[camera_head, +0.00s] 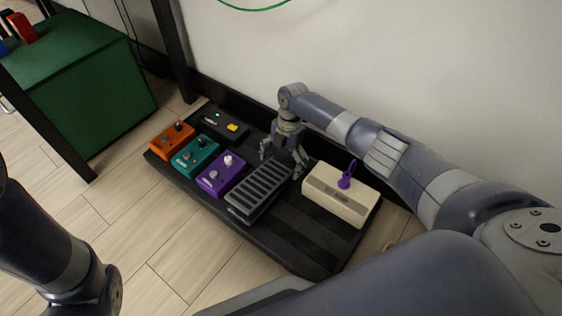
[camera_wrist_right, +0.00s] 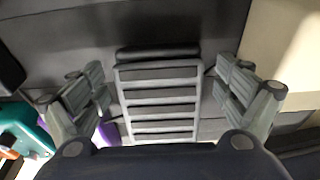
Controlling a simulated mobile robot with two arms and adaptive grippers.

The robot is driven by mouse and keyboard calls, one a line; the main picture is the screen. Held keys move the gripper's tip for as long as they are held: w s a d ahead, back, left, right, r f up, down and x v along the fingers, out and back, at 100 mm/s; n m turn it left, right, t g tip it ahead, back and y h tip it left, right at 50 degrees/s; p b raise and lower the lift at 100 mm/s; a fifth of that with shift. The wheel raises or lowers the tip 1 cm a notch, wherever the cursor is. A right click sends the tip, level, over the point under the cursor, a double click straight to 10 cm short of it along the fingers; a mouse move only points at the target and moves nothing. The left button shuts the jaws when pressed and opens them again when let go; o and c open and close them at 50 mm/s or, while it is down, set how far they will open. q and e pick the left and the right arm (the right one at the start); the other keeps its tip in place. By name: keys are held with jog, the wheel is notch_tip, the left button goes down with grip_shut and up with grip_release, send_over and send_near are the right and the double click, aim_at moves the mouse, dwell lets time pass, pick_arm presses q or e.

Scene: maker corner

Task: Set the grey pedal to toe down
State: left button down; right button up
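The grey pedal (camera_head: 258,192) is a ridged treadle on the dark pedalboard (camera_head: 305,255), between a purple pedal and a cream pedal. My right gripper (camera_head: 284,168) is at the pedal's far end, above it. In the right wrist view the gripper is open, its fingers apart on either side of the grey pedal (camera_wrist_right: 160,97), and nothing is between them but the pedal below. Whether the fingers touch the pedal cannot be told. The pedal's tilt is hard to judge. My left arm shows at the left edge of the head view, but its gripper is out of view.
Orange (camera_head: 172,139), teal (camera_head: 195,156) and purple (camera_head: 220,173) pedals stand left of the grey one. A black box with a yellow button (camera_head: 232,127) is behind them. The cream pedal (camera_head: 340,196) with a purple knob stands to the right. The board's front is bare.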

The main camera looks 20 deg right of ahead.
jog(key=shift+a+r, duration=0.1)
jog(key=shift+r, duration=0.05)
jog(key=v, duration=1.2)
dwell(0.4)
